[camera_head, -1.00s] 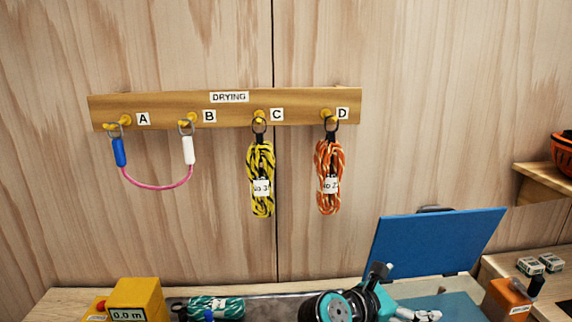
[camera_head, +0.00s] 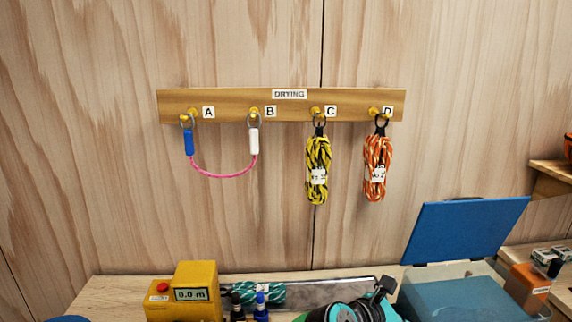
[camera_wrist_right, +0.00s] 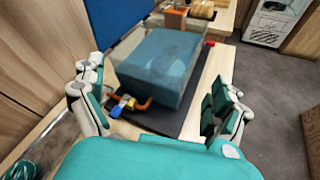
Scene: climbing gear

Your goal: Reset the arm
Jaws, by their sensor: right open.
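My right gripper (camera_wrist_right: 158,108) is open and empty in the right wrist view, its two fingers spread wide. Beyond them is a blue box (camera_wrist_right: 160,62) with its blue lid (camera_wrist_right: 86,45) raised. In the head view, part of my teal and black right arm (camera_head: 352,312) shows at the bottom edge; its fingers cannot be made out there. The box (camera_head: 455,298) and its open lid (camera_head: 462,228) are to the arm's right. My left gripper is not in view.
The drying rack (camera_head: 285,105) holds a pink lanyard (camera_head: 222,175) across A and B, a yellow rope (camera_head: 318,160) on C and an orange rope (camera_head: 377,160) on D. A yellow meter box (camera_head: 196,292) and a teal rope (camera_head: 255,292) are on the bench. An orange block (camera_head: 528,284) stands right.

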